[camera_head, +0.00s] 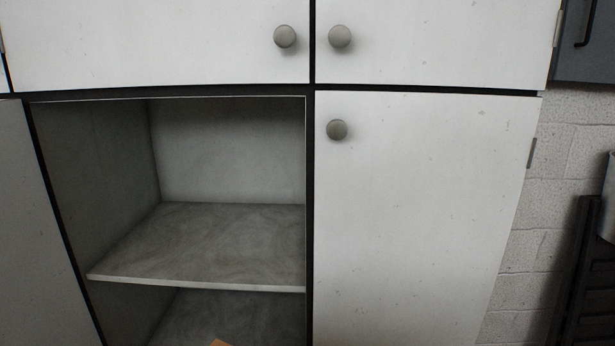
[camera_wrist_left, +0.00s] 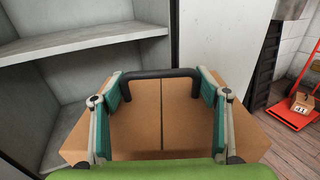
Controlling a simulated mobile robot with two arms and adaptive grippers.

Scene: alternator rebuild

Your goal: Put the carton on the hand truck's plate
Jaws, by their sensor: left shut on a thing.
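In the left wrist view my left gripper (camera_wrist_left: 162,88) has its green-padded fingers over a large brown carton (camera_wrist_left: 162,125). A black bar-shaped handle (camera_wrist_left: 160,73) spans between the fingertips, and the gripper is shut on the carton by it. The carton's underside is hidden. A small brown corner, likely of this carton (camera_head: 221,343), shows at the bottom edge of the head view. The red hand truck (camera_wrist_left: 288,116) stands on the floor at the right of the left wrist view, partly cut off. My right gripper is in neither view.
A smaller carton with dark markings (camera_wrist_left: 302,102) sits at the hand truck's plate. An open cabinet with a grey shelf (camera_head: 210,245) is in front of me, beside closed white doors (camera_head: 420,220). A dark rack (camera_head: 578,280) stands at right. Wooden floor (camera_wrist_left: 285,150) shows.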

